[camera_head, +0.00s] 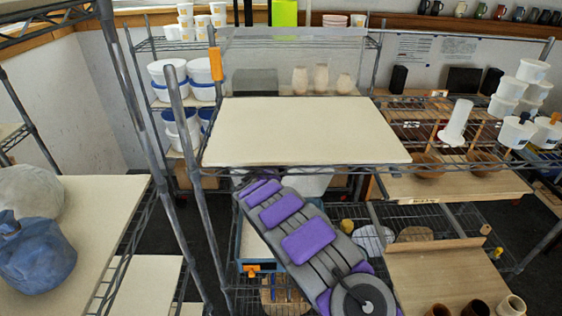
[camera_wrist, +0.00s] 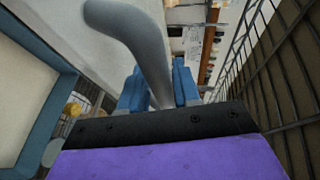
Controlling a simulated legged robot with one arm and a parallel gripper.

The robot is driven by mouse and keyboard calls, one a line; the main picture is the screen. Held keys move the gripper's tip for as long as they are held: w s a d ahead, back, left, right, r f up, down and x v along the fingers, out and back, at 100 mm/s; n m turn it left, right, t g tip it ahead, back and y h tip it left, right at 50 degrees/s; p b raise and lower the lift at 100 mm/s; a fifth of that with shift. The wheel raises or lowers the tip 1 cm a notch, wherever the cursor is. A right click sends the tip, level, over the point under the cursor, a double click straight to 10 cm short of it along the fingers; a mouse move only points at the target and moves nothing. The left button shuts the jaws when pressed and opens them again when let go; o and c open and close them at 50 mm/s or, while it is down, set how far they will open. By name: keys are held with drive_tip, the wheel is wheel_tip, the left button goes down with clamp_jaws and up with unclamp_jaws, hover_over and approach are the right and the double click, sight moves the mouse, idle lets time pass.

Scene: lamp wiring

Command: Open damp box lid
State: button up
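My gripper (camera_wrist: 160,92) shows in the wrist view as two blue fingers beyond the black and purple wrist. A thick grey curved bar (camera_wrist: 150,45), which looks like a handle, runs down between them. The fingers sit close on both sides of it and appear shut on it. What the bar joins is not clear; a pale panel (camera_wrist: 70,30) lies behind it. A blue-rimmed pale box or frame (camera_wrist: 40,120) is at the left. In the head view my arm reaches under the cream-topped shelf, hiding the gripper. A pale box (camera_head: 308,182) partly shows there, its lid unclear.
The cream shelf board (camera_head: 305,132) is bare and lies above my gripper. Grey posts (camera_head: 195,180) and wire racks stand close around my arm. A side shelf (camera_head: 85,215) at the left holds wrapped lumps. Pots stand on the right rack and on the lower board (camera_head: 440,280).

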drive_tip(key=shift+s+a+f, duration=0.1)
drive_tip(key=shift+a, duration=0.05)
drive_tip(key=b+v, duration=0.2)
drive_tip(key=v, duration=1.5)
